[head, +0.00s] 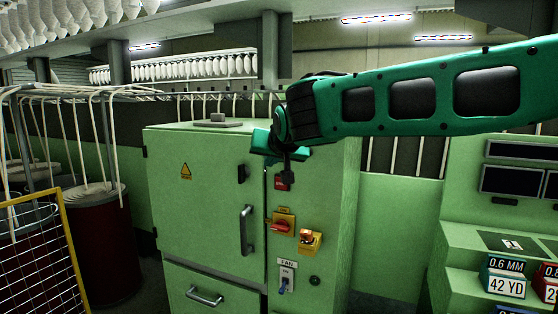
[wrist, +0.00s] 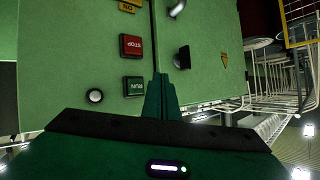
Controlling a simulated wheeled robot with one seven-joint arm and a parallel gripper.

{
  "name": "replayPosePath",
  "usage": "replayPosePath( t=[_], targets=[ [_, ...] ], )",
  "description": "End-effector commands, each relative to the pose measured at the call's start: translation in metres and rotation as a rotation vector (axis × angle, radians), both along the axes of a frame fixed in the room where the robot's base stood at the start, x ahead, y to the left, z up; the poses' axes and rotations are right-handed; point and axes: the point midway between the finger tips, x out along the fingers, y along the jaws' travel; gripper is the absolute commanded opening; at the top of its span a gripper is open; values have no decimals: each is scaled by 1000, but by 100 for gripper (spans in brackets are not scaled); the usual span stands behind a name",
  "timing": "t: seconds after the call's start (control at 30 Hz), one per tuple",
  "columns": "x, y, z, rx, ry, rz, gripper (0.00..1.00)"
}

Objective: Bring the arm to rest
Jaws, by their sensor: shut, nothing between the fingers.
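My arm, green with dark joints, reaches in from the right in the head view. My gripper (head: 270,152) is in front of the upper part of a green control cabinet (head: 200,215). In the wrist view my gripper (wrist: 159,88) shows its two green fingers together, with nothing between them. They point along the cabinet's door seam, beside the green RUN button (wrist: 132,86). The red STOP button (wrist: 131,45) is close by. Whether the fingers touch the cabinet I cannot tell. In the head view the gripper hides the RUN button.
A yellow-framed mesh guard (head: 45,250) and dark red drums (head: 103,235) stand left. Number boxes (head: 506,280) sit on a green console right.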

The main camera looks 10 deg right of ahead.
Motion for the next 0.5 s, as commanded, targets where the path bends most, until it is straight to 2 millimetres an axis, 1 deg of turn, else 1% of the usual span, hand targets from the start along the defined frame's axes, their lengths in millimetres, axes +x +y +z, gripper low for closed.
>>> replayPosePath(
  t=[0.23, 0.33, 0.37, 0.43, 0.47, 0.5],
  targets=[
    [0, 0, 0, 0, 0, 0, 0],
    [-2, -8, -4, -4, 12, -9, 0],
    [-4, -14, -7, -7, 21, -14, 0],
    [-11, -34, -17, -18, 56, -34, 0],
    [-16, -46, -24, -24, 76, -47, 0],
    [-24, -63, -34, -32, 109, -64, 0]
  ],
)
